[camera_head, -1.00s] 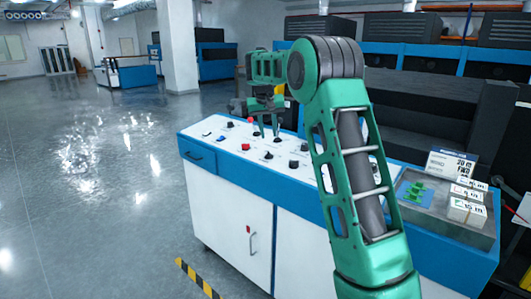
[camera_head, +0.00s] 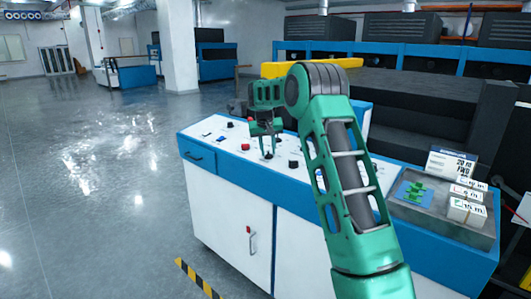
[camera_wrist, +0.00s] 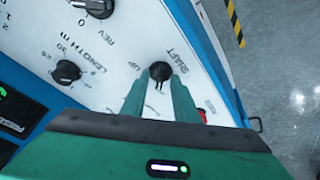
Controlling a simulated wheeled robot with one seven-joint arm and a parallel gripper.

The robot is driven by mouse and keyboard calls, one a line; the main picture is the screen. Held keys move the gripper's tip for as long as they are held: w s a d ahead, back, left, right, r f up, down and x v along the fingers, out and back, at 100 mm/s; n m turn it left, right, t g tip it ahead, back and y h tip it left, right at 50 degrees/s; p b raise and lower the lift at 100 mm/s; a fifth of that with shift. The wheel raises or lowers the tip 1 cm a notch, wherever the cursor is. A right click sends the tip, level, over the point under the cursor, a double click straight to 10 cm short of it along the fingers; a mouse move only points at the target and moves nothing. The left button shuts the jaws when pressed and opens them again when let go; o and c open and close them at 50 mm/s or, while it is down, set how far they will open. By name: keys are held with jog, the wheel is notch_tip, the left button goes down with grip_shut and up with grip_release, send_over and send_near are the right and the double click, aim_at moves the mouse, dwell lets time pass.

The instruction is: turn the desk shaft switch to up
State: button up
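The shaft switch (camera_wrist: 160,71) is a round black knob on the white panel, with "SHAFT" and "UP" printed around it in the wrist view. My gripper (camera_wrist: 161,84) has two green fingers pointing at the knob, one to each side, with a gap between them. The tips are right at the knob; contact cannot be told. In the head view my gripper (camera_head: 267,151) is low over the middle of the desk (camera_head: 230,172). The knob's pointer direction is not clear.
A length knob (camera_wrist: 66,72) and a rev knob (camera_wrist: 98,6) are near the shaft switch in the wrist view. A red button (camera_wrist: 202,115) is partly behind a finger. Labelled white boxes (camera_head: 466,210) stand on the desk's right end. Open floor lies left.

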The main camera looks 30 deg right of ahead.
grip_shut()
jog(key=shift+a+f, duration=0.1)
jog(key=shift+a, duration=0.3)
jog(key=shift+d, duration=0.3)
